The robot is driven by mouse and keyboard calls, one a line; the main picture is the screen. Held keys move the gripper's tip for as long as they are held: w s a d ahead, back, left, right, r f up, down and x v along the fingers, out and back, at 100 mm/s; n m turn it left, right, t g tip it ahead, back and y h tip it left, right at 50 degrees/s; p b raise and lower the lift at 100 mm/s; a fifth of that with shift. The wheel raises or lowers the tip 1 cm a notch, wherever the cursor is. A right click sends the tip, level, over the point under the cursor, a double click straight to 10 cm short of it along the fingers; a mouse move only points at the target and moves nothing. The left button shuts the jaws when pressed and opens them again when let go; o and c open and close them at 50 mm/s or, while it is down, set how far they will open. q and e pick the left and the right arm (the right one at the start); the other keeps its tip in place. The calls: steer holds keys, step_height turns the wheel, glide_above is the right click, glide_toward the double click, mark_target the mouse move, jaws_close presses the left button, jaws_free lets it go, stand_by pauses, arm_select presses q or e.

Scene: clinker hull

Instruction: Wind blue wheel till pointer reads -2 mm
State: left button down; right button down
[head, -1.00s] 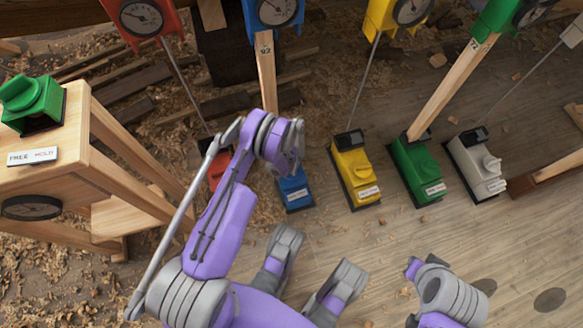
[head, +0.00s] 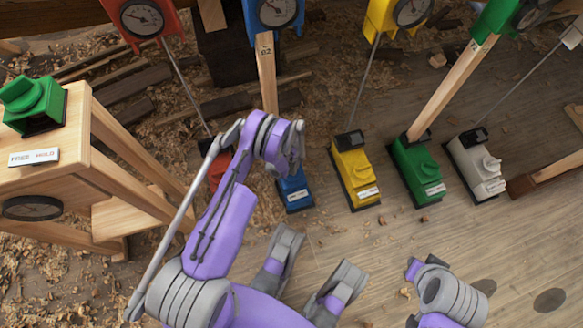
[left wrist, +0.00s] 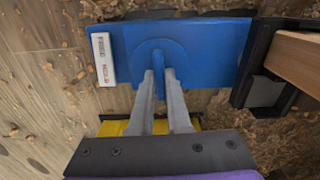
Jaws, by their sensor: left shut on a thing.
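The blue unit (head: 295,196) stands on the floor at the foot of a wooden post, partly hidden by my left arm in the head view. In the left wrist view its blue wheel (left wrist: 147,54) is a round disc with a raised fin on the blue housing (left wrist: 205,45). My left gripper (left wrist: 161,75) is shut on the fin of the wheel. The blue-framed gauge (head: 276,12) is at the top of the post, cut by the frame's upper edge; its pointer is too small to read.
A red gauge (head: 140,18) stands left of the blue one. Yellow (head: 355,172), green (head: 416,170) and white (head: 476,166) units stand to the right. A wooden stand (head: 70,155) with a green unit (head: 32,103) is at left. Shavings cover the floor; the lower right is clearer.

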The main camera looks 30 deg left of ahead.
stand_by(0.3)
arm_select(q)
steer(key=c, duration=0.9)
jaws_free()
steer(key=shift+r, duration=0.1)
step_height(320, 180, up, 11)
steer(key=p, duration=0.2)
steer(key=shift+f+p, duration=0.2)
steer(key=shift+p, duration=0.15)
